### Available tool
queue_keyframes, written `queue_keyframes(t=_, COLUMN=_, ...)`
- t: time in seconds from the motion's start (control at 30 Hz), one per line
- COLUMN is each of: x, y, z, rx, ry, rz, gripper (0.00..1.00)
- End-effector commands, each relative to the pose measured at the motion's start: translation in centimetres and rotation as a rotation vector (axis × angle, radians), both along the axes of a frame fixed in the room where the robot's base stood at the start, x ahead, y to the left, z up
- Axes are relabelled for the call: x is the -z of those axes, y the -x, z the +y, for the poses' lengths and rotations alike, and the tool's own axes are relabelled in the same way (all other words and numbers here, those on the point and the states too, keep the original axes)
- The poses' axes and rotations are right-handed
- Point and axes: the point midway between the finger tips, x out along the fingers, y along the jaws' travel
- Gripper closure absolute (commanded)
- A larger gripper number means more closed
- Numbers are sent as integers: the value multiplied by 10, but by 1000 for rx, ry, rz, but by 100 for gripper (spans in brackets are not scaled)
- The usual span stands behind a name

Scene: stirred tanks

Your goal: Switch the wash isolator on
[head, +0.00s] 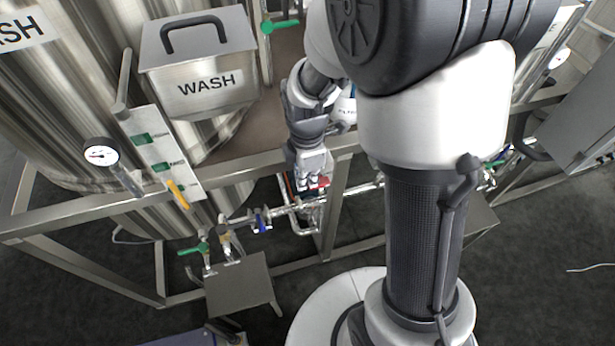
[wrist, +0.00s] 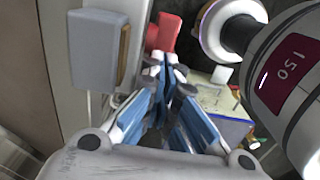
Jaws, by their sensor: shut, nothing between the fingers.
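My gripper (head: 312,172) is shut and empty, pointing down by the frame beneath the tanks. In the wrist view its blue-padded fingers (wrist: 163,68) are together. A red part (wrist: 163,36), perhaps the isolator's handle, shows just beyond the fingertips; I cannot tell whether they touch it. It also shows as a small red part (head: 321,182) beside the gripper in the head view. No label on it is readable, and the fingers hide its lower part. A steel box marked WASH (head: 207,84) is on the tank at upper left.
A grey box (wrist: 95,48) is left of the fingers, and a dark cylinder marked 150 (wrist: 285,75) is close on the right. A steel frame rail (head: 250,165), pipework with a blue-handled valve (head: 261,221) and a gauge (head: 101,154) are near the arm.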

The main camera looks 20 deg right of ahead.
Motion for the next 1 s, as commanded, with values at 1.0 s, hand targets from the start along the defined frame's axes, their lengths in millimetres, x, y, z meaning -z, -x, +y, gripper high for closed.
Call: queue_keyframes(t=1.0, x=7, y=0, z=7, rx=-1, ry=0, rz=1, gripper=100)
